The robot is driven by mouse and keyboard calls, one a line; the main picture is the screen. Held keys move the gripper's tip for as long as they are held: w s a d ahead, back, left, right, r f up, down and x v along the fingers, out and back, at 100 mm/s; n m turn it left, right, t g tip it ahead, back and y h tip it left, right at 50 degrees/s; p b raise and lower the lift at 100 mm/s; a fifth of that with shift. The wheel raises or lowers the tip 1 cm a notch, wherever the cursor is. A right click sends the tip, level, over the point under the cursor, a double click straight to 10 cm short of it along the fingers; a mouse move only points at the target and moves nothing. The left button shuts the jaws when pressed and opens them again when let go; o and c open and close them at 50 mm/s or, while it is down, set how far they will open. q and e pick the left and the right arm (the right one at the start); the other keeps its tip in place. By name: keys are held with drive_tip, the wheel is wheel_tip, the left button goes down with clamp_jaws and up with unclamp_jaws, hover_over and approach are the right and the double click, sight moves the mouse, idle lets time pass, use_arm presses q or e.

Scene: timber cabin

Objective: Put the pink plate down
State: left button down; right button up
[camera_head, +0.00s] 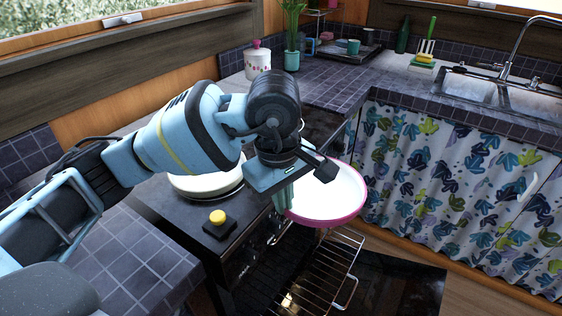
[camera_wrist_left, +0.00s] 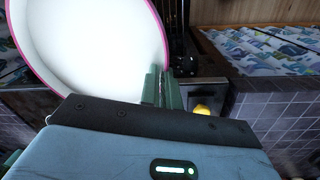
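The pink plate (camera_head: 333,195) is white with a pink rim. It is in the air in front of the stove, above the open oven's wire rack. My left gripper (camera_head: 283,197) is shut on the plate's left edge. In the left wrist view the plate (camera_wrist_left: 90,45) fills the upper left, and the green fingers (camera_wrist_left: 160,88) close on its rim. My right gripper is in neither view.
A white pan or dish (camera_head: 205,183) sits on the stove top, with a yellow-knobbed item (camera_head: 217,217) near its front edge. The wire rack (camera_head: 325,272) sticks out below the plate. Tiled counter (camera_head: 130,262) at left looks clear. A sink (camera_head: 470,88) is at back right.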

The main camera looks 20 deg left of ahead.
sight(299, 218)
use_arm(q)
drive_tip(key=d+m, duration=0.1)
drive_tip(key=m, duration=0.1)
drive_tip(key=s+d+f+m, duration=0.1)
drive_tip(key=d+m, duration=0.1)
drive_tip(key=m, duration=0.1)
drive_tip(key=shift+s+d+f+m, duration=0.2)
drive_tip(key=shift+d+f+m, duration=0.1)
drive_tip(key=a+f+m, duration=0.1)
drive_tip(key=a+m, duration=0.1)
drive_tip(key=a+f+m, duration=0.1)
drive_tip(key=a+m, duration=0.1)
drive_tip(key=a, duration=0.1)
drive_tip(key=s+a+f+m, duration=0.1)
drive_tip(key=a+m, duration=0.1)
drive_tip(key=m, duration=0.1)
drive_tip(key=shift+a+f+g+h, duration=0.15)
drive_tip(key=shift+a+g+h, duration=0.15)
drive_tip(key=shift+a+g, duration=0.1)
drive_tip(key=shift+s+d, duration=0.1)
drive_tip(key=shift+d, duration=0.1)
